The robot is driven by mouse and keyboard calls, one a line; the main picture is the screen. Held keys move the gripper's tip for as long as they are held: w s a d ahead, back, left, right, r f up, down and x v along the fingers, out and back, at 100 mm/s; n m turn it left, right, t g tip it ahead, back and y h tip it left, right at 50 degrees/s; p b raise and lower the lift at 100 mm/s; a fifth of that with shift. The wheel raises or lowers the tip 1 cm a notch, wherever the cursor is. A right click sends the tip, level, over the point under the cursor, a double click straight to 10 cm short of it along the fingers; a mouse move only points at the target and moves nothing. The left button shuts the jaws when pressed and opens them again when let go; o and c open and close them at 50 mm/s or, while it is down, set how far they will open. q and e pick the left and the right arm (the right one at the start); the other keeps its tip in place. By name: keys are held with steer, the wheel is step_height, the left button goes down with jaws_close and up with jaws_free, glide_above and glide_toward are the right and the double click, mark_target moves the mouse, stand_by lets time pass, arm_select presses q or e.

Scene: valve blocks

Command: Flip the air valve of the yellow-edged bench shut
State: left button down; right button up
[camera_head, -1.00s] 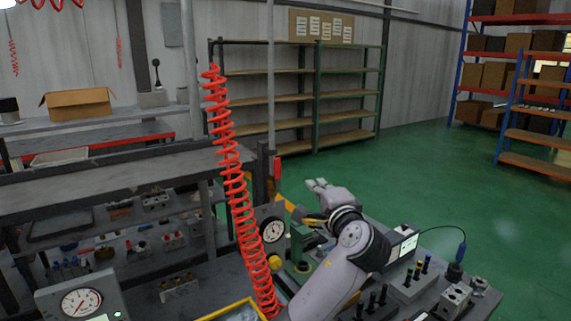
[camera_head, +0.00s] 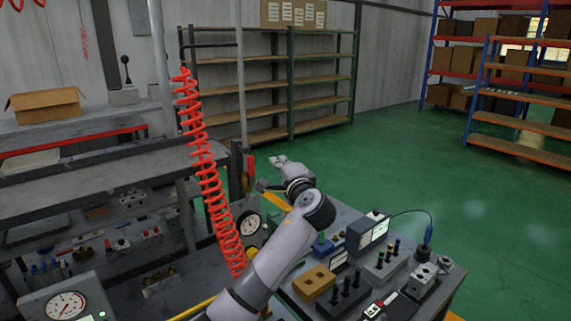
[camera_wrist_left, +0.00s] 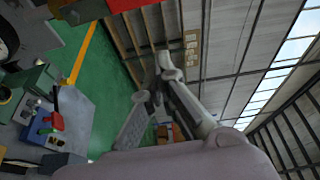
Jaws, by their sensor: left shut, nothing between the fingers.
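My left gripper (camera_head: 279,163) is shut and empty, held in the air beyond the far edge of the bench. It also shows in the left wrist view (camera_wrist_left: 160,72). A small upright red piece (camera_head: 251,166), perhaps the air valve's lever, is on the dark post just left of the gripper, apart from it. A large red piece (camera_wrist_left: 70,12) shows at the top of the left wrist view; I cannot tell if it is the same part. A yellow strip (camera_head: 277,200) runs by the bench (camera_head: 345,212), partly hidden by my arm. My right gripper is out of view.
A red coiled hose (camera_head: 205,165) hangs left of my arm. A round gauge (camera_head: 249,224) stands below the post. The bench holds a wooden block (camera_head: 314,283), a screen box (camera_head: 368,232) and several small fittings. Green floor beyond is clear.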

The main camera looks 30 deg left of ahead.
mark_target(252, 173)
arm_select(q)
steer(key=s+a+p, duration=0.2)
steer(key=s+p, duration=0.1)
steer(key=shift+a+f, duration=0.1)
steer(key=shift+a, duration=0.05)
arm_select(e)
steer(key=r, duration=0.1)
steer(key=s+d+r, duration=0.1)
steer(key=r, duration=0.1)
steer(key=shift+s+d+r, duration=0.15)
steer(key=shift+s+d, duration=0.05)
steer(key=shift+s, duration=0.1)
arm_select(q)
steer(key=shift+w, duration=0.1)
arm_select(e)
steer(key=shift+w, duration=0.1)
